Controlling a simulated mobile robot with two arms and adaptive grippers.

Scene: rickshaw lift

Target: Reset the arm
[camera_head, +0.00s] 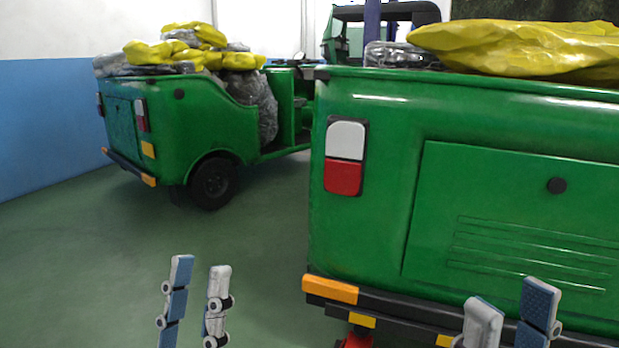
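My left gripper (198,290) is at the bottom left of the head view, pointing up over bare floor. Its two blue-and-grey fingers are apart with nothing between them. My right gripper (512,312) is at the bottom right, in front of the near green rickshaw's rear bumper. Its two fingers are also apart, and nothing shows between them. The lower parts of both grippers and both arms are outside the picture.
The near green rickshaw (375,235) fills the right side, with yellow sacks (525,48) on top and a black bumper (400,318) low down. Another loaded green rickshaw (200,115) stands further back left. Green floor (90,260) is clear at the left, up to a blue-and-white wall (45,120).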

